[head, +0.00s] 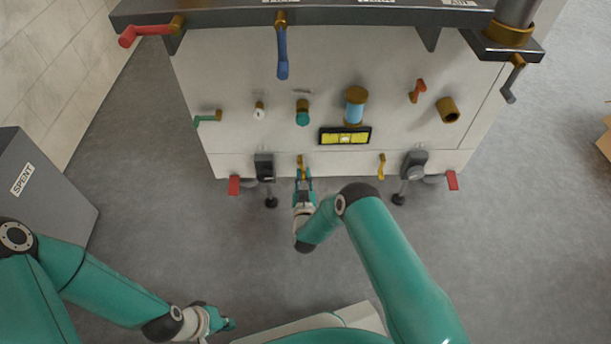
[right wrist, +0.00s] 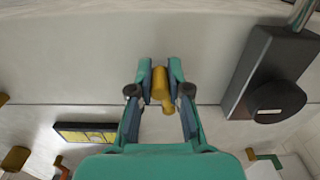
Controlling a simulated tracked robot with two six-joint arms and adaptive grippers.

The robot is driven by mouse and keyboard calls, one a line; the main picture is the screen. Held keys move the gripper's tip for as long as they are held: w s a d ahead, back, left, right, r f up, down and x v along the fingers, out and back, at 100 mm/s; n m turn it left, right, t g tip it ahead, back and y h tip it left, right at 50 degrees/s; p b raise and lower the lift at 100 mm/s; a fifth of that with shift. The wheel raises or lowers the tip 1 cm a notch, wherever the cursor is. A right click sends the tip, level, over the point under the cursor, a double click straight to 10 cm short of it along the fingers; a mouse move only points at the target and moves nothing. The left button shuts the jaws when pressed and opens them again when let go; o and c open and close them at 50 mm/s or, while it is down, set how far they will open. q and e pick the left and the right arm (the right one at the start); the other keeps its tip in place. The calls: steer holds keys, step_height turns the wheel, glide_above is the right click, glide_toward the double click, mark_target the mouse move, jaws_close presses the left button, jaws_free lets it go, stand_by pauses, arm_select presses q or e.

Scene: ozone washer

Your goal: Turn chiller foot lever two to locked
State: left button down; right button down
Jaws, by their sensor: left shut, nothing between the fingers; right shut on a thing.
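Two brass levers sit low on the chiller's front: the left one (head: 300,160) and the right one (head: 382,165). Red pedals, one left (head: 234,185) and one right (head: 452,180), stick out beside the casters. No label shows which is foot lever two. My right gripper (head: 303,178) is shut on the left brass lever, which shows between its fingers in the right wrist view (right wrist: 159,85). The fingers hide part of the lever in the head view. My left gripper (head: 230,324) is shut and empty, low over the floor, away from the chiller.
The chiller front (head: 240,75) carries a blue handle (head: 282,55), a green lever (head: 208,117) and a yellow display (head: 345,136). Dark caster brackets stand left (head: 264,167) and right (head: 414,163). A grey SPENT bin (head: 45,205) is at left. Open floor lies in front.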

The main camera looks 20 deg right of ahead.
steer(key=shift+w+a+f+m, duration=0.15)
steer(key=shift+a+m, duration=0.45)
steer(key=shift+m, duration=0.6)
steer(key=c, duration=1.1)
jaws_free()
steer(key=v, duration=1.2)
steer(key=shift+d, duration=0.1)
